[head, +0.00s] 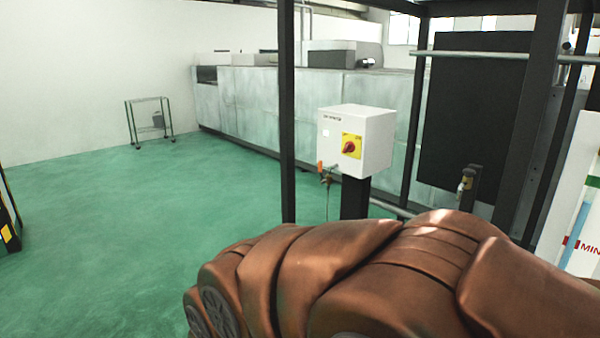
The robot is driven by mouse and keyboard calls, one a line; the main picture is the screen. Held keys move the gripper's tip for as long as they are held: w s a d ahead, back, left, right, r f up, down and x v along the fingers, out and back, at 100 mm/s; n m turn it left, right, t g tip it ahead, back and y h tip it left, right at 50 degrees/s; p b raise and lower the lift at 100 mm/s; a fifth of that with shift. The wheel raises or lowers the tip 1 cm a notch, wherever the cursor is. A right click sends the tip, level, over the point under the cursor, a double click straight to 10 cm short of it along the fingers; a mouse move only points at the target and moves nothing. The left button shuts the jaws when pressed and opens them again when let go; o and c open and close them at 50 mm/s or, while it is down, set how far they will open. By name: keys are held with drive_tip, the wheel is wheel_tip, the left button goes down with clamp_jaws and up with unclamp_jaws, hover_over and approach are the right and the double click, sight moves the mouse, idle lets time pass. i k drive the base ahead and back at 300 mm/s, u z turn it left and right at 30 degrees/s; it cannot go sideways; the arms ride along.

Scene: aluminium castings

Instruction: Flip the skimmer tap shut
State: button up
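A small tap (327,174) with an orange-red lever hangs at the lower left of a white control box (352,140). Its lever looks raised, but it is too small to be sure of its position. A thin line runs down below it. A second small tap or valve (465,184) with a yellowish part sits farther right by a dark post. I cannot read a label that tells which is the skimmer tap. My brown arm fills the lower right foreground; my gripper does not show.
The box carries a red rotary switch (349,147) on a yellow plate and stands on a dark post (354,198). A black frame upright (287,110) rises just left of it. A long grey machine (270,105) lies behind. Green floor (120,240) is clear at left.

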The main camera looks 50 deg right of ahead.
sight(320, 162)
drive_tip(key=i, duration=0.25)
drive_tip(key=z, duration=1.65)
drive_tip(key=k, duration=0.45)
drive_tip(key=u, duration=0.5)
drive_tip(key=i, duration=1.35)
